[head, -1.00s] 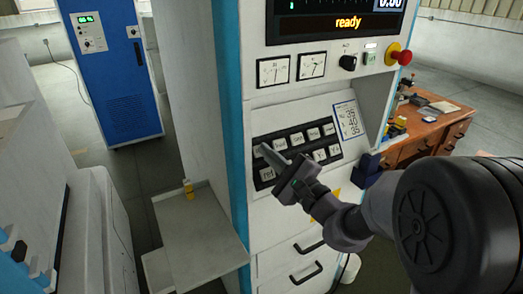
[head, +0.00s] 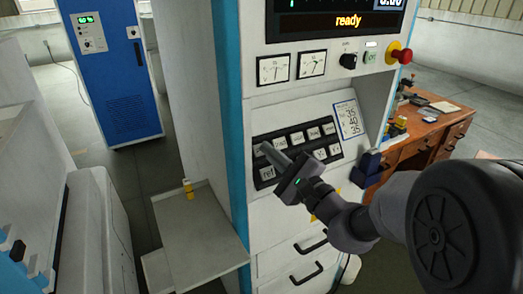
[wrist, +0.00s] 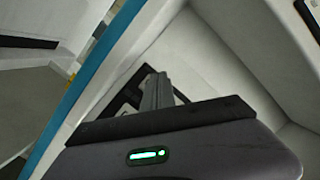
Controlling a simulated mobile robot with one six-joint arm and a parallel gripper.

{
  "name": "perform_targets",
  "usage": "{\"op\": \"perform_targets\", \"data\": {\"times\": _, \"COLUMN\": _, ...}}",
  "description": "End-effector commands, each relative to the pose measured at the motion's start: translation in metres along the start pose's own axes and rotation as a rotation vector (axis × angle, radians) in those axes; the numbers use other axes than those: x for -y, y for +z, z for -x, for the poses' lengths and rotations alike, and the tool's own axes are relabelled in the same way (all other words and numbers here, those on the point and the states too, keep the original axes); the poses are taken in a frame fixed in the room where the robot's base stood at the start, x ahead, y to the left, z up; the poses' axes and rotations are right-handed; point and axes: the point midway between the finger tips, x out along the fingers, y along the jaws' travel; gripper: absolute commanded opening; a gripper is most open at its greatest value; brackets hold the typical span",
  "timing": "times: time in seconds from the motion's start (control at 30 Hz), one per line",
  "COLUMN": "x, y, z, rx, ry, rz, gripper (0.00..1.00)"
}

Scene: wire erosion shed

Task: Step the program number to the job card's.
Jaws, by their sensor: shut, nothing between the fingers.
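The key panel (head: 327,148) is a black plate with two rows of pale keys on the machine's sloping console. My gripper (head: 264,147) is shut and empty, its fingertips at the upper left key; I cannot tell whether they touch it. The fingers also show in the wrist view (wrist: 155,90), over the dark panel, and hide part of the keys. The job card (head: 348,119), white with a blue edge and print too small to read, is to the right of the keys. The display (head: 335,22) above reads "ready" in orange; its upper part is cut off.
Two dial meters (head: 273,69), a black knob (head: 348,61), a green button (head: 371,56) and a red emergency stop (head: 401,54) sit above the keys. A grey shelf (head: 205,240) with a small yellow bottle (head: 188,188) stands at left. A wooden desk (head: 420,135) is behind right.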

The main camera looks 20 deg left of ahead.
Motion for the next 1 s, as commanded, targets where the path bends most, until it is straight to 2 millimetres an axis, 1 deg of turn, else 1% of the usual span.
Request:
{"op": "perform_targets", "data": {"times": 0.1, "x": -0.0034, "y": -0.0029, "z": -0.003, "rx": 0.001, "ry": 0.0, "rz": 0.0, "gripper": 0.0}}
{"op": "perform_targets", "data": {"times": 1.0, "x": -0.0059, "y": -0.0062, "z": -0.0081, "rx": 0.0, "ry": -0.001, "rz": 0.0, "gripper": 0.0}}
